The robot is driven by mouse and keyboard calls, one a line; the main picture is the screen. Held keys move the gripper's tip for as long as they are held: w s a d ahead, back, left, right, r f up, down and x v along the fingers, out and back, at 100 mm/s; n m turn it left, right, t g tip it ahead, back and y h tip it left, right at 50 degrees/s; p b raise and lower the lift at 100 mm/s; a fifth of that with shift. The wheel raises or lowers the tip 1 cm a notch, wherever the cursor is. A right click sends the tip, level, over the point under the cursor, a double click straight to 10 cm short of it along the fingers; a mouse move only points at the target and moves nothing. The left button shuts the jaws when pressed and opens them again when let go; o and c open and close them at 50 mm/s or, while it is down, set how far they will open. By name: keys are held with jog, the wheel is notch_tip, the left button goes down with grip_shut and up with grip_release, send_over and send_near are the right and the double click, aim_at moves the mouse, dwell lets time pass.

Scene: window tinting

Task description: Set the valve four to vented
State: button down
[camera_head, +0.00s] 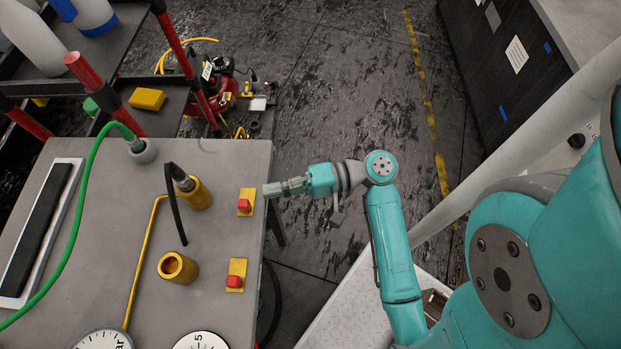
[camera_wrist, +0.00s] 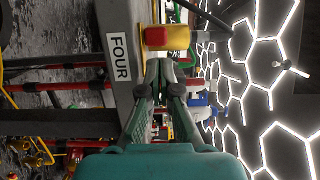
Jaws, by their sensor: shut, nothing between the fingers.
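A valve with a red knob on a yellow plate (camera_head: 246,201) sits near the right edge of the grey bench top. In the wrist view a red and yellow valve (camera_wrist: 166,38) is just ahead of my fingertips, with a white label reading FOUR (camera_wrist: 120,58) on the bench side beside it. My gripper (camera_head: 267,190) is shut and empty at the bench's right edge, close to the upper valve. Its fingertips (camera_wrist: 160,66) appear together in the wrist view; contact with the valve cannot be told. A second similar valve (camera_head: 236,275) sits lower on the bench.
Yellow cylindrical fittings (camera_head: 178,267), a green hose (camera_head: 88,190) and gauges (camera_head: 201,341) occupy the bench (camera_head: 105,245). A rack with red posts (camera_head: 105,95) and a red machine (camera_head: 222,92) stand behind. The floor right of the bench is mostly clear.

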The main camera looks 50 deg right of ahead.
jog(key=v, duration=0.8)
jog(key=shift+w+d, duration=0.1)
dwell(0.5)
